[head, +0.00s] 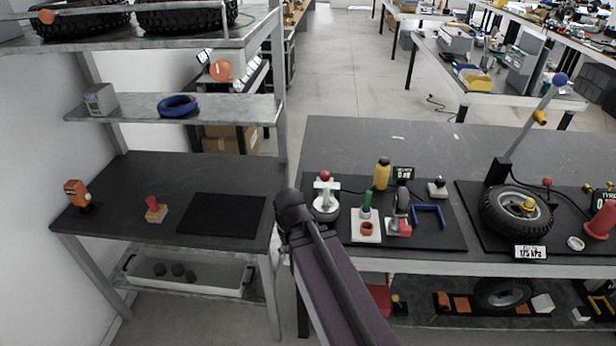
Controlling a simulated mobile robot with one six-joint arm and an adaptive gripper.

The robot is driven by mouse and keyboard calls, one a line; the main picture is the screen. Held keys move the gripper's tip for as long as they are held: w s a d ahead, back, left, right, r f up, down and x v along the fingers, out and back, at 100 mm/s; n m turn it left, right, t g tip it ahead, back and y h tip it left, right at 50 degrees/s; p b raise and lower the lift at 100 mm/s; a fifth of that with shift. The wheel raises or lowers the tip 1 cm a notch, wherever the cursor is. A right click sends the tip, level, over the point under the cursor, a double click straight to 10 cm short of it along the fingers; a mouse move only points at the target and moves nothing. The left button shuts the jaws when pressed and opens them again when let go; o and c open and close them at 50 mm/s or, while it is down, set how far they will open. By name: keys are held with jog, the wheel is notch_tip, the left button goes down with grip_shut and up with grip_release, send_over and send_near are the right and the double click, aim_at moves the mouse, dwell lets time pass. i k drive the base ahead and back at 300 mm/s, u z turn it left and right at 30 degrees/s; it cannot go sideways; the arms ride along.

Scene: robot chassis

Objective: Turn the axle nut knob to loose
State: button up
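A small wheel with a black tire (516,212) lies on a black mat (470,210) at the right of the main workbench. A yellow knob (528,206) sits at its hub and looks like the axle nut knob. Its pointer or any loose/tight marking is too small to read. A grey post with a blue ball top (560,79) rises behind the wheel. My arm reaches up from the bottom centre, well left of the wheel. Its dark rounded upper part is beside the bench's left edge. No gripper fingers can be made out.
A black mat left of the wheel holds a red-topped press (326,196), a yellow bottle (382,174), a blue bracket (428,217) and other tools. The rear benchtop is clear.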

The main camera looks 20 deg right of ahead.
aim_at(325, 175)
jog(key=u, duration=0.4)
jog(key=k, duration=0.65)
jog(key=z, duration=1.1)
jog(key=i, duration=1)
jog(key=z, duration=0.05)
